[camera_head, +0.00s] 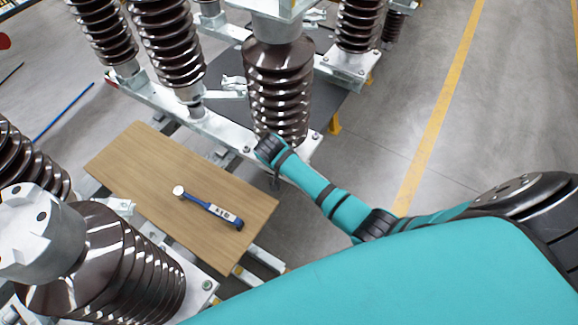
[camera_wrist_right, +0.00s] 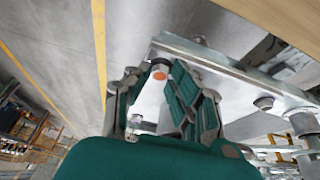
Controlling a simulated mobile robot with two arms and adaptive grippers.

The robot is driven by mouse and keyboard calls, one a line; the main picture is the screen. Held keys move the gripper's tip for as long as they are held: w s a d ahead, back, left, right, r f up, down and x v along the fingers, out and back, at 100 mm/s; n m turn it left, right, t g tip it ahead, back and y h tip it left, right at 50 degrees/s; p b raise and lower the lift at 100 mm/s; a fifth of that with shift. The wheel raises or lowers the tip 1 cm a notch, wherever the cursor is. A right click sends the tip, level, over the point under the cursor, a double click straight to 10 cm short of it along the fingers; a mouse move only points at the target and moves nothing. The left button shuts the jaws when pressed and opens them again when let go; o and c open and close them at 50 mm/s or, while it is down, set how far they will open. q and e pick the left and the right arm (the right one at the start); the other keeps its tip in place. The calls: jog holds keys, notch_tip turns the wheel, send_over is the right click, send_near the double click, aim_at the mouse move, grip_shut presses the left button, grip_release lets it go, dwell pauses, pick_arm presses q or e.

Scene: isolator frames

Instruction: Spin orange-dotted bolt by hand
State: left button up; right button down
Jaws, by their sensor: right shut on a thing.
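The orange-dotted bolt (camera_wrist_right: 160,75) shows in the right wrist view, under the edge of a grey metal beam (camera_wrist_right: 225,62). My right gripper (camera_wrist_right: 161,84) has its two fingers on either side of the bolt and is shut on it. In the head view, my right arm reaches in from the right, and the right gripper (camera_head: 275,182) is a small dark shape below the beam end, mostly hidden by my wrist. The bolt cannot be made out in the head view. My left gripper is not in view.
A wooden board (camera_head: 130,165) carries a blue-handled wrench (camera_head: 210,208). Brown ribbed insulators (camera_head: 278,85) stand on the metal frame (camera_head: 215,127) around my right arm. Open grey floor with a yellow line (camera_head: 437,115) lies to the right.

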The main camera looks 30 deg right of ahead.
jog(key=shift+w+a+m+g+h, duration=0.15)
jog(key=shift+m+g, duration=0.2)
jog(key=shift+m, duration=0.6)
jog(key=shift+w+d+m+g+h, duration=0.15)
jog(key=shift+m+g, duration=0.2)
jog(key=shift+m, duration=0.6)
jog(key=c, duration=1.2)
grip_release()
jog(key=shift+s, duration=0.15)
jog(key=v, duration=1.2)
jog(key=shift+a, duration=0.15)
